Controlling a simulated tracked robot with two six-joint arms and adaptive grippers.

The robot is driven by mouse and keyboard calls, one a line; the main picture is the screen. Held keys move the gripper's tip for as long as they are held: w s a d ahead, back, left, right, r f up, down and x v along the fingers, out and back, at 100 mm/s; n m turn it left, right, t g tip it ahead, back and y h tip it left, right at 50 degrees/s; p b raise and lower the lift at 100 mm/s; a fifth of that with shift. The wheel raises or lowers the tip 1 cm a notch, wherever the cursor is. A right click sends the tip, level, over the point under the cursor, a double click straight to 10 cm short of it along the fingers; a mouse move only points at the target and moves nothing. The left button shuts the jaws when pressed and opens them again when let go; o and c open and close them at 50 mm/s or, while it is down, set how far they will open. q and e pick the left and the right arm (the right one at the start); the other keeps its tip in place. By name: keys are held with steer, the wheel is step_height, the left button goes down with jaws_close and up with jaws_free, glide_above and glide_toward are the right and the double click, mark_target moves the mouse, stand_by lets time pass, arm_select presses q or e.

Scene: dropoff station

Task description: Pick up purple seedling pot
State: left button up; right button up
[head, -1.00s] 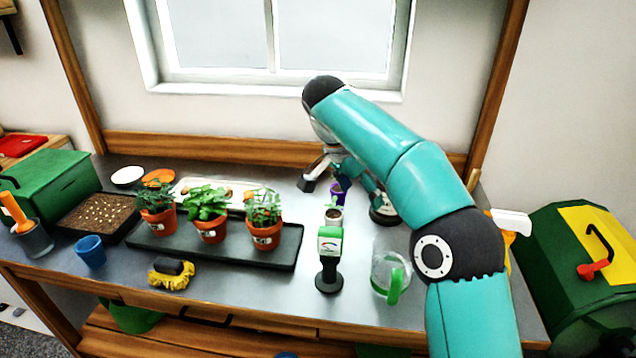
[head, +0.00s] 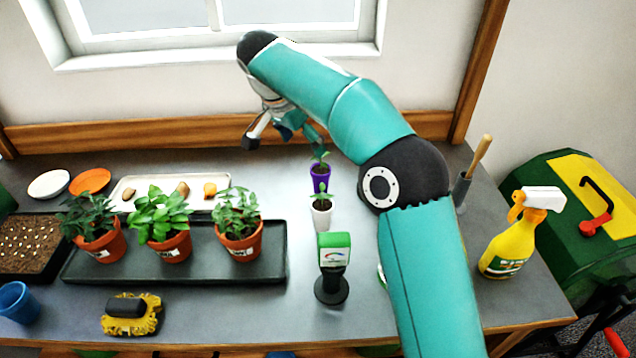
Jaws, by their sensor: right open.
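The purple seedling pot (head: 320,180) stands upright on the bench in the head view, with a small green seedling in it. It is just behind a white seedling pot (head: 321,215). My right gripper (head: 281,143) is open and empty. It appears behind and to the left of the purple pot, near the back of the bench, with one finger close to the seedling's leaves in the picture. I cannot tell its exact height above the bench. My left gripper is not in view.
A green-topped meter (head: 334,268) stands in front of the white pot. A black tray (head: 180,268) with several potted plants lies to the left. A yellow spray bottle (head: 512,240) stands to the right. A pale tray (head: 140,181) lies behind the plants.

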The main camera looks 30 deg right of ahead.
mark_target(319, 169)
steer(key=x, duration=0.6)
steer(key=b+x, duration=0.1)
steer(key=x, duration=0.2)
steer(key=shift+s+d, duration=0.35)
steer(key=shift+w+d+f, duration=0.1)
steer(key=shift+d+f, duration=0.05)
steer(key=shift+f, duration=0.3)
steer(key=c, duration=1.3)
steer(key=shift+o, duration=0.2)
steer(key=shift+r, duration=0.2)
